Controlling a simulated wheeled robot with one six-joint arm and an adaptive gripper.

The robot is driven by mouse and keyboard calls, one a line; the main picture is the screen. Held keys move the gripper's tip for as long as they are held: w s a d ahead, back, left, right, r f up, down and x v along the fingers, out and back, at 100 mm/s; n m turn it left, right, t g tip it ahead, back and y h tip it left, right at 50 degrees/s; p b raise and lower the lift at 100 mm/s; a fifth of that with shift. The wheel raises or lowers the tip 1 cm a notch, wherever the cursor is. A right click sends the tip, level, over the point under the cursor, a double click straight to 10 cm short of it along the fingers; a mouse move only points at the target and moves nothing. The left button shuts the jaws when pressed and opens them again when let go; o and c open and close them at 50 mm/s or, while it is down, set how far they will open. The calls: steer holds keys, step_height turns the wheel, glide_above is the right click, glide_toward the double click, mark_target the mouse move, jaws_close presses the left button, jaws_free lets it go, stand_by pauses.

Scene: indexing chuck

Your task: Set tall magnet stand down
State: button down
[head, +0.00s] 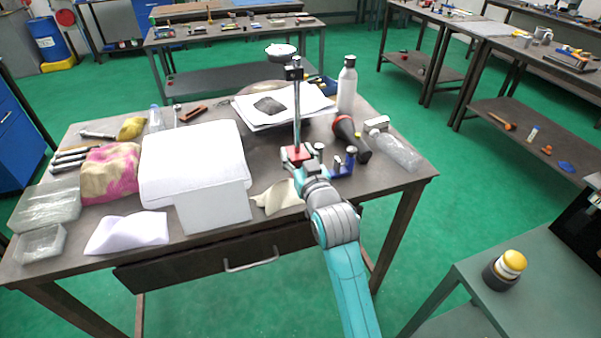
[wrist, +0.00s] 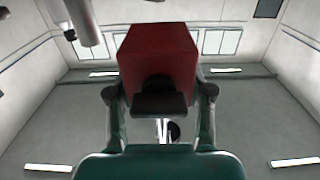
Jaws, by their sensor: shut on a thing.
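The tall magnet stand (head: 297,115) has a red base, a thin upright rod and a dark clamp at its top. It stands about upright over the right half of the workbench in the head view. My gripper (head: 300,163) is shut on its red base. In the wrist view the red base (wrist: 158,55) sits between the two fingers of my gripper (wrist: 158,95). The underside of the base is hidden in the head view, so I cannot tell whether it touches the bench.
The workbench (head: 388,178) is crowded. Right of the stand are a blue item (head: 344,162), a red-and-black torch (head: 350,137) and a clear bottle (head: 395,150). Behind are papers (head: 320,102) and a white bottle (head: 347,85).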

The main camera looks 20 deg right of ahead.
steer(key=shift+w+d, duration=0.2)
steer(key=shift+d, duration=0.05)
step_height(320, 180, down, 5)
steer(key=shift+d+r, duration=0.15)
steer(key=shift+w+f, duration=0.1)
steer(key=shift+f, duration=2.4)
steer(key=shift+f, duration=0.1)
steer(key=shift+c, duration=2.2)
jaws_free()
steer(key=shift+f, duration=0.15)
steer(key=s, duration=1.2)
